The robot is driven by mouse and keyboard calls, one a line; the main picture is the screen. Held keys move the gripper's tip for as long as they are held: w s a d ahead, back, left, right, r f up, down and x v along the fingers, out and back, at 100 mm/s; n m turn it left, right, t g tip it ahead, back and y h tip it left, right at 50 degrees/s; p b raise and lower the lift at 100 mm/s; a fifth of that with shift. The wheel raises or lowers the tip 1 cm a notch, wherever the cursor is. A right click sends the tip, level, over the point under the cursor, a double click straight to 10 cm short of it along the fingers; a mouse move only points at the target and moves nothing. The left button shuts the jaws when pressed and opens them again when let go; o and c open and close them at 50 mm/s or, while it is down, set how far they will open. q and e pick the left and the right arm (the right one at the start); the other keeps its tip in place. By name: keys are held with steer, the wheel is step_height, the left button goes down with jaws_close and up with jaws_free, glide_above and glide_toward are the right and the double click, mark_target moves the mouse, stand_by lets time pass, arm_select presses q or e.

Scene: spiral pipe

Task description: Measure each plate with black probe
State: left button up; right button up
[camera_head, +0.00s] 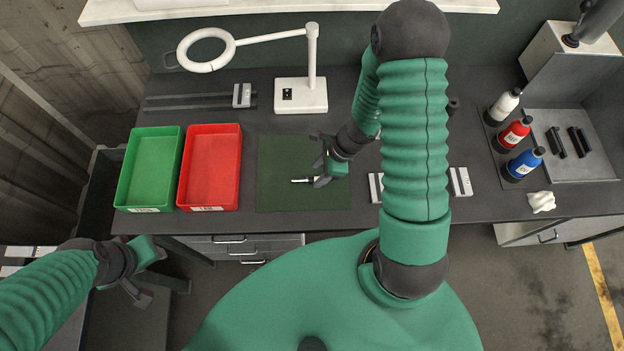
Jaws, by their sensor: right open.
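My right gripper (325,164) is open above the dark green mat (275,165). A small object with a pale tip (302,181) shows at its lower finger; it may be the black probe, but its dark end merges with the finger and I cannot tell whether they touch. Light grey plate-like blocks lie to the right of the mat, one at the left (376,187) and one at the right (460,181), with my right arm hiding the space between. My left gripper (138,282) hangs at the lower left, off the table's front edge; its opening is unclear.
A green tray (118,200) and a red tray (239,150) stand left of the mat. A magnifier lamp (302,97) and a long caliper-like tool (242,95) are behind. White, red (515,134) and blue bottles and a grey tray (600,165) stand at right.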

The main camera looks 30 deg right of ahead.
mark_target(315, 179)
steer(key=a+f, duration=0.2)
steer(key=shift+a+f+b, duration=0.15)
steer(key=shift+f+b, duration=0.15)
steer(key=shift+w+f, duration=0.15)
steer(key=shift+f, duration=0.1)
steer(key=shift+w+d+f, duration=0.1)
steer(key=shift+d+f, duration=0.1)
steer(key=shift+d, duration=0.9)
steer(key=c, duration=0.3)
steer(key=shift+c, duration=2.5)
steer(key=shift+a, duration=0.3)
jaws_close()
arm_select(q)
steer(key=shift+s+a+f, duration=0.1)
steer(key=shift+a+f, duration=0.1)
steer(key=shift+f, duration=0.2)
arm_select(e)
steer(key=shift+a+r, duration=0.1)
steer(key=shift+a, duration=0.15)
